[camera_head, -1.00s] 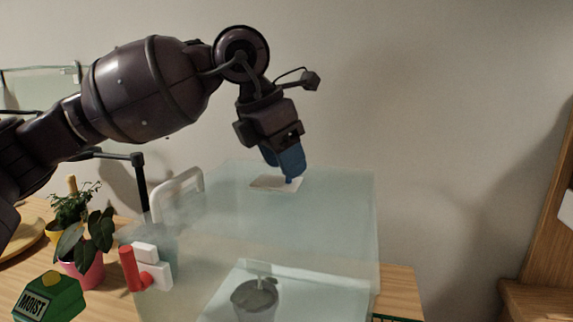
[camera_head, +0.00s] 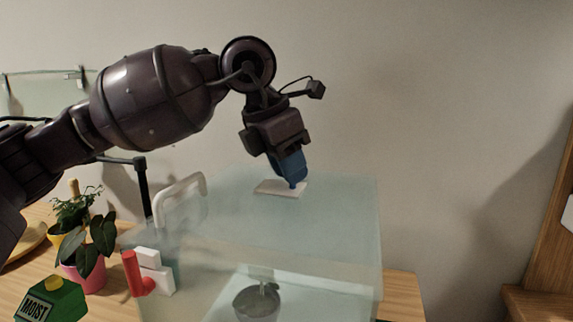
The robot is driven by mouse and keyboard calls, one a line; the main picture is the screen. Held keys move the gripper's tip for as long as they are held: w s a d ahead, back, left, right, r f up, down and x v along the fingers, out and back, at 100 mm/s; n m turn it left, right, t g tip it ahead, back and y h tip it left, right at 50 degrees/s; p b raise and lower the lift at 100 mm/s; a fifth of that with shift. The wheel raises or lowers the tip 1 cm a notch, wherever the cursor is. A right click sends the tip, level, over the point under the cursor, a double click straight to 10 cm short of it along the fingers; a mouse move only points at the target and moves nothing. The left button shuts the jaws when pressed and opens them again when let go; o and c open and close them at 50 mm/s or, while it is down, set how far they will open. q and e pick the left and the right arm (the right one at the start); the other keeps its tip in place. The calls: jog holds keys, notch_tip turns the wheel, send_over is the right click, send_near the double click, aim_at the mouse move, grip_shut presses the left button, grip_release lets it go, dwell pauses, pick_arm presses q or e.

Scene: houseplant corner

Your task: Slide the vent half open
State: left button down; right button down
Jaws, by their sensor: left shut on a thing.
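The vent (camera_head: 268,188) is a small pale flat plate on the top of a translucent greenish box (camera_head: 330,215). My left gripper (camera_head: 293,184) reaches down from the upper left, and its blue fingers are shut at the right part of the vent. What they grip there is too small to make out; it seems to be a knob or tab on the plate. How far the vent stands open cannot be told. My right gripper is not in view.
A white handle (camera_head: 180,190) arches from the box's left top. A red and white latch (camera_head: 133,272) sits at its front left. Potted plants (camera_head: 88,275) and a green MOIST box (camera_head: 52,300) stand left. A grey pot (camera_head: 257,303) shows inside the translucent box.

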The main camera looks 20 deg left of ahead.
pick_arm(q)
jog(key=d, duration=0.2)
jog(key=d+p, duration=0.1)
jog(key=shift+r, duration=0.25)
jog(key=shift+d+f, duration=0.1)
jog(key=shift+d, duration=0.1)
jog(key=shift+f, duration=0.15)
jog(key=c, duration=1)
grip_release()
